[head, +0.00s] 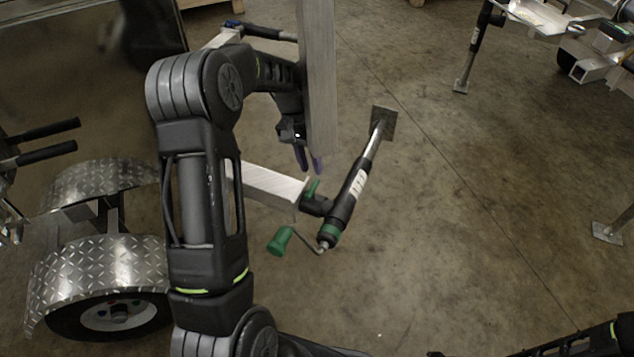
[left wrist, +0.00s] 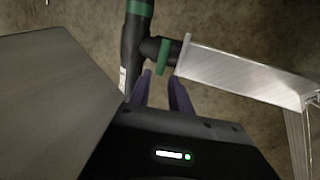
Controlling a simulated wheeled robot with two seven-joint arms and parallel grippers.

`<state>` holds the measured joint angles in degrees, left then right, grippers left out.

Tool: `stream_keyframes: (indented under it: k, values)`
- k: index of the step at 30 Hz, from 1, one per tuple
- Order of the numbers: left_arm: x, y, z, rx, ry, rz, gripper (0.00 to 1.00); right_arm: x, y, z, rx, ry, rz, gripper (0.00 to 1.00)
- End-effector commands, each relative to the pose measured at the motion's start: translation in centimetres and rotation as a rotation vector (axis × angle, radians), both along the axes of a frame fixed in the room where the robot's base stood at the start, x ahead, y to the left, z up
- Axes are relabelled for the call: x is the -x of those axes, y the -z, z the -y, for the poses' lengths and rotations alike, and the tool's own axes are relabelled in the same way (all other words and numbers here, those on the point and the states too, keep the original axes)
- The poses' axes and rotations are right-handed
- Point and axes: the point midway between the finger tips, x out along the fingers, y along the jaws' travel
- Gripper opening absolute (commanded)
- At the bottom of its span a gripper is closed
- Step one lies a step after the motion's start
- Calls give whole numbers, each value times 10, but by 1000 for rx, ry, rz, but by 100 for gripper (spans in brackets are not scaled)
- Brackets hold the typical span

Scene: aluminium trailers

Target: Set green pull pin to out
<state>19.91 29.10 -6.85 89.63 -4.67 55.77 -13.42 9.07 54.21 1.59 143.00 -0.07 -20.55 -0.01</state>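The green pull pin (head: 313,188) sits at the joint between the trailer's aluminium beam (head: 268,186) and the black jack (head: 349,195). In the left wrist view the pin (left wrist: 162,57) is a short green bar beside the beam's end plate. My right gripper does not show clearly.
The upright post (head: 319,80) stands close to my left gripper. The jack has a crank with a green handle (head: 280,241) and a foot plate (head: 383,122). A wheel with a tread-plate fender (head: 100,275) is at left. Another trailer (head: 560,25) stands at upper right. Floor between is clear.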

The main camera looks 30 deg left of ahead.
Motion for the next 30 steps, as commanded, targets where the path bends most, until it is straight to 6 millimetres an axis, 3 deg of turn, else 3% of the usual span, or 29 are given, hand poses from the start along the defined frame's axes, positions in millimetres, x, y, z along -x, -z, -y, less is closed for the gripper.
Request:
stream_keyframes:
  k: [15, 26, 30]
  values:
    - [-2, 68, 14, 2, 1, -3, 24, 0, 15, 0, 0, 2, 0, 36]
    - [-2, 72, 14, 0, 0, -1, 23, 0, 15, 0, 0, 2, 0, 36]
    - [-2, 72, 14, 0, 0, -1, 12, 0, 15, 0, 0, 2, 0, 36]
